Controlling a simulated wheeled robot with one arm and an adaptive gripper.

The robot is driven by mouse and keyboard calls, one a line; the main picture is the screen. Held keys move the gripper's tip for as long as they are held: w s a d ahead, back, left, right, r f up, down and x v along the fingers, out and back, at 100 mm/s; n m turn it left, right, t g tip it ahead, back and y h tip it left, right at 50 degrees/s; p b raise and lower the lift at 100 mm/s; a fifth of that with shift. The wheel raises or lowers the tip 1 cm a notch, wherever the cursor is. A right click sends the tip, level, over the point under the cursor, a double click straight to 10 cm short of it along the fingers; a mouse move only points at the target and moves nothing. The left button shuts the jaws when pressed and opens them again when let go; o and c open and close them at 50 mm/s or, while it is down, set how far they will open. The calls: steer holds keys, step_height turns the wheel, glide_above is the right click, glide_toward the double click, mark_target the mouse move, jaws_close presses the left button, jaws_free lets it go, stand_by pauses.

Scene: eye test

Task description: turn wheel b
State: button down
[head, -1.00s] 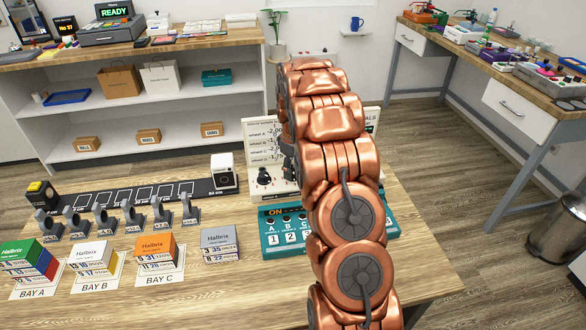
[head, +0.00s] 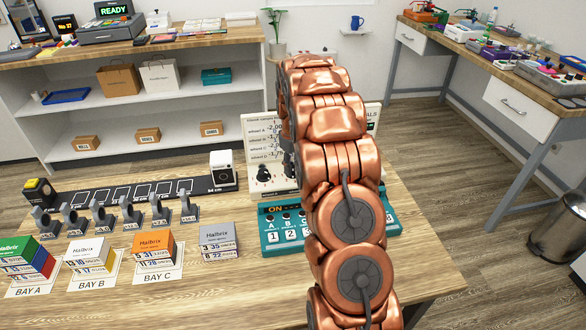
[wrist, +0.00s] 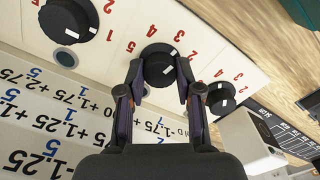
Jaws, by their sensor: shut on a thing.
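In the wrist view the panel shows upside down, with black knobs in a row and red numbers around them. My gripper (wrist: 159,78) has its two dark fingers on both sides of the middle visible knob (wrist: 157,62), shut on it. A white mark on that knob's upper right faces roughly the red 3. Another knob (wrist: 221,98) is to its right and a larger-looking one (wrist: 68,20) to its left. No letter on the held knob is legible. In the head view my arm hides most of the white panel (head: 252,128); one black knob (head: 264,174) shows at its left.
A teal box (head: 272,243) with numbered buttons stands in front of the panel. A white box (head: 222,169) stands left of it; it also shows in the wrist view (wrist: 243,140). Several grey stands and small boxes are farther left. The table's front right is clear.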

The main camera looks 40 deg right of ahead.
mark_target(293, 167)
steer(key=m+b, duration=0.2)
steer(key=m, duration=0.1)
steer(key=shift+f+m, duration=0.15)
steer(key=shift+m, duration=0.25)
steer(key=shift+m+b, duration=0.7)
steer(key=shift+m, duration=0.5)
steer(key=c, duration=0.8)
jaws_free()
steer(key=shift+o, duration=0.2)
step_height(293, 167, up, 12)
